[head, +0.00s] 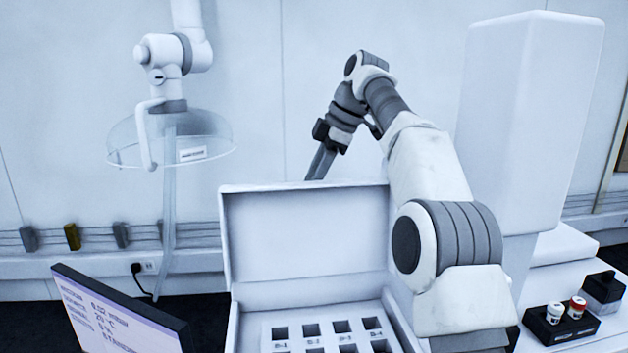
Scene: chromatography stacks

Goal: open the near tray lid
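A white tray (236,330) stands at the bottom centre, with a grid of square wells labelled in its insert (296,342). Its lid (305,236) stands raised, roughly upright, at the back of the tray, and the wells are exposed. My gripper (318,168) is above and behind the lid's top edge, pointing down and left. The lower ends of its dark fingers reach the lid's top edge in the picture and may be partly hidden behind it. I cannot tell whether they touch the lid or whether the gripper is open.
A screen (120,315) stands at the lower left. A clear round shade on a white jointed fixture (170,140) hangs at the upper left. A tall white cabinet (525,120) is at the right. A black holder (560,328) with two capped vials sits at the lower right.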

